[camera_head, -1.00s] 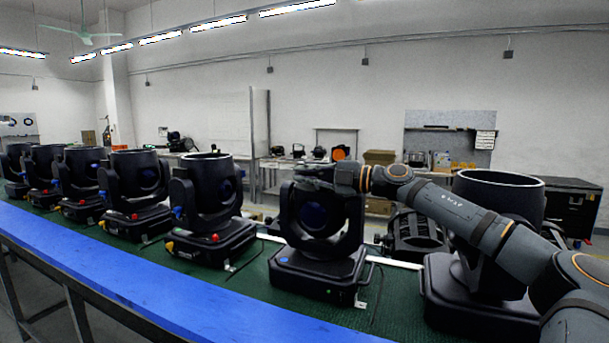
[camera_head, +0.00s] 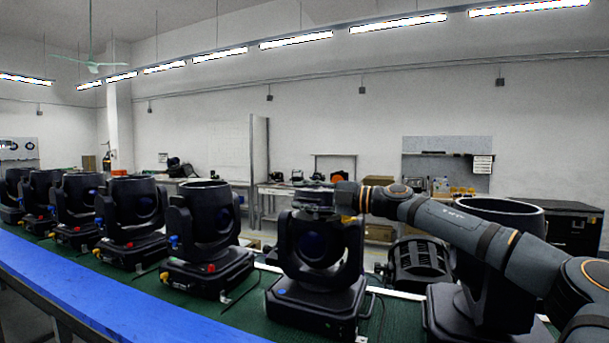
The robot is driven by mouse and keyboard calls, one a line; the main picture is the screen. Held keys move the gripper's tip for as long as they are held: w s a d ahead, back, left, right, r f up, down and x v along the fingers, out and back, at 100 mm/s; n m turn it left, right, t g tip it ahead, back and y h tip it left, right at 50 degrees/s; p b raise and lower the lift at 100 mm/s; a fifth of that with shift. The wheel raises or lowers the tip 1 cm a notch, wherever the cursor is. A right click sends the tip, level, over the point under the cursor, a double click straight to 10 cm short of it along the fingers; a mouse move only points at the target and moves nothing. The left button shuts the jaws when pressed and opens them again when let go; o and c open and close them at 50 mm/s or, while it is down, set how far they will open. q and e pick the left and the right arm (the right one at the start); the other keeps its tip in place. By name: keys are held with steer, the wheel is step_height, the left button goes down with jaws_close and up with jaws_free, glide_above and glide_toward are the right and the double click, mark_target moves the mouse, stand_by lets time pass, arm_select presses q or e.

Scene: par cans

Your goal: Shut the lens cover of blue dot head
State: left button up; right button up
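The blue dot head (camera_head: 318,262) is a black moving-head lamp on the green bench top, with a blue dot (camera_head: 281,291) on the front of its base. Its round dark lens faces forward below the top of the head. My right gripper (camera_head: 312,197) comes in from the right and lies over the top of this head, at or just above it. Its dark fingers blend with the black housing, so I cannot tell whether they are open or touching the cover. I cannot make out the lens cover apart from the gripper. My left gripper is out of view.
More black heads stand in a row to the left, the nearest with a red dot (camera_head: 211,268). Another large head (camera_head: 480,300) stands to the right, partly behind my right arm. A blue strip (camera_head: 120,300) edges the bench. A ribbed black lamp (camera_head: 420,265) sits behind.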

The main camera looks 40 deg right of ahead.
step_height(320, 180, up, 8)
steer(key=shift+a+f, duration=0.1)
stand_by(0.5)
